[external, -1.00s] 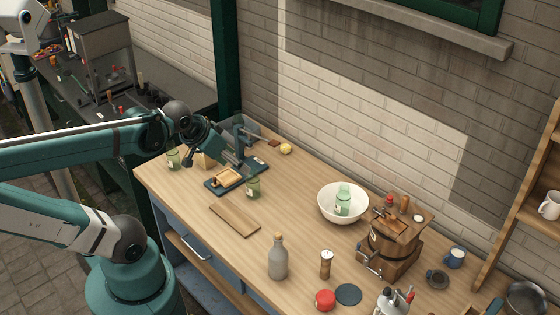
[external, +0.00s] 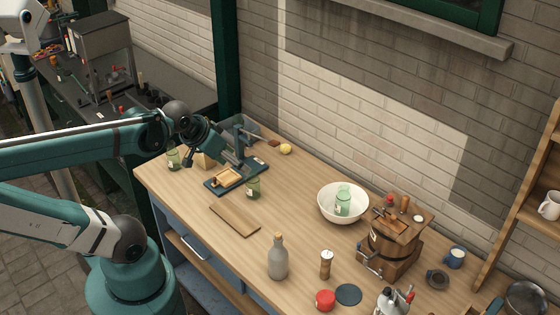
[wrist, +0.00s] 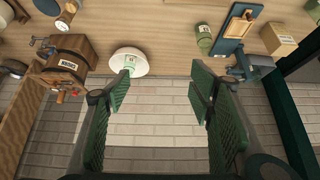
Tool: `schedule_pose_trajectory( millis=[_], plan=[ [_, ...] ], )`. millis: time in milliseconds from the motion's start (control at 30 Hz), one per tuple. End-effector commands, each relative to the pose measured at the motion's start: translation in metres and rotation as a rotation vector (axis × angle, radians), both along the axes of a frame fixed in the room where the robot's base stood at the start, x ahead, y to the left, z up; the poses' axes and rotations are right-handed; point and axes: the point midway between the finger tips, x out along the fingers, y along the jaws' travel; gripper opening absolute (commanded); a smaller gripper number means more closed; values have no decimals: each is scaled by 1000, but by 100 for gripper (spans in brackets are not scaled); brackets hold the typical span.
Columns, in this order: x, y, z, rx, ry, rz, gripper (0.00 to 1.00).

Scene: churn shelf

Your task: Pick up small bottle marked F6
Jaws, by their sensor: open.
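Several small green bottles with pale labels are in view; I cannot read F6 on any. One bottle (external: 343,203) is inside the white bowl (external: 325,207); the bowl also shows in the wrist view (wrist: 140,72). Another bottle (external: 253,187) stands beside the dark press; a green bottle in the wrist view (wrist: 204,38) is also beside the press. A third bottle (external: 173,158) stands at the table's left end. My gripper (wrist: 160,92) is open and empty, with bare brick wall between its fingers. In the external view it is above the table's left part, near the press.
The dark press (external: 222,180) holds a wooden tray. A cutting board (external: 235,219), grey corked bottle (external: 278,258), pepper mill (external: 326,265) and red lid (external: 325,299) are on the table. A wooden churn (external: 390,250) is right of the bowl. The brick wall (external: 370,110) bounds the back.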

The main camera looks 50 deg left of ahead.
Motion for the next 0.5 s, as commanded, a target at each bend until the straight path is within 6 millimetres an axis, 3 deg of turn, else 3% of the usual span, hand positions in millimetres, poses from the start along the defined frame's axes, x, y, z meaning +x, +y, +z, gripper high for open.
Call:
schedule_pose_trajectory(
  millis=[267,500],
  plan=[
    [0,0,4,0,0,0,54],
    [0,0,28,0,0,0,54]
  ],
)
